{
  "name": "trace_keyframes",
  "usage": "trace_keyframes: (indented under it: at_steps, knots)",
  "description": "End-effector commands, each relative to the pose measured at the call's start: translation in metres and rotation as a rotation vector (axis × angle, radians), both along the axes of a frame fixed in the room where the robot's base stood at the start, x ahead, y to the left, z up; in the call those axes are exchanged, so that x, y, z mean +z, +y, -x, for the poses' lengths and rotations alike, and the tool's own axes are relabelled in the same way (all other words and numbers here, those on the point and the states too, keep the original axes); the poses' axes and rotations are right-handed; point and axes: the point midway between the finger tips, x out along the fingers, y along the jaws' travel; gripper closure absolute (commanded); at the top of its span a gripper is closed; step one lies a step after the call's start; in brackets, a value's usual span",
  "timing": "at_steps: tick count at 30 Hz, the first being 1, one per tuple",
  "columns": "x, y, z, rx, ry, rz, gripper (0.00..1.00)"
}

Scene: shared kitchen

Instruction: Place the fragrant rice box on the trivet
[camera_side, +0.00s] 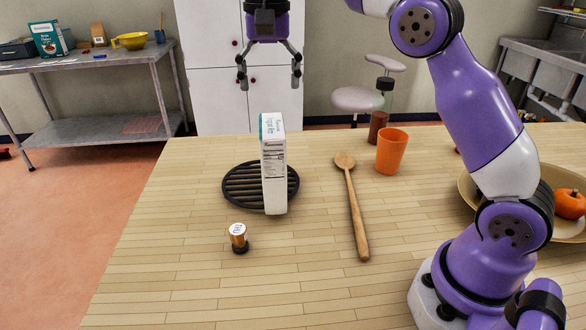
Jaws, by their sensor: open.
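The fragrant rice box (274,170), a slim white carton with a teal edge, stands upright with its narrow printed side towards the camera. It appears on or directly in front of the black round slatted trivet (240,187); the box hides part of the trivet, and I cannot tell whether its base rests fully on it. My gripper (269,82) is open and empty, above the box and apart from it, with its fingers pointing down.
A wooden spoon (355,212) lies to the right, with an orange cup (391,151) and a dark red-brown bottle (378,124) behind. A bowl (560,227) holds an orange pumpkin (569,204). The table's front left is clear.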

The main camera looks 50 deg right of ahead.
Motion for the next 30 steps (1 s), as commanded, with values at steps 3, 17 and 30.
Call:
trace_keyframes:
  at_steps: [3, 17, 30]
  knots:
    - [0.007, 0.0, 0.0, 0.001, -0.001, 0.0, 0.13]
    - [0.021, 0.007, 0.077, 0.363, -0.229, 0.043, 0.13]
    - [-0.065, 0.011, 0.178, 0.749, -0.454, 0.182, 0.13]
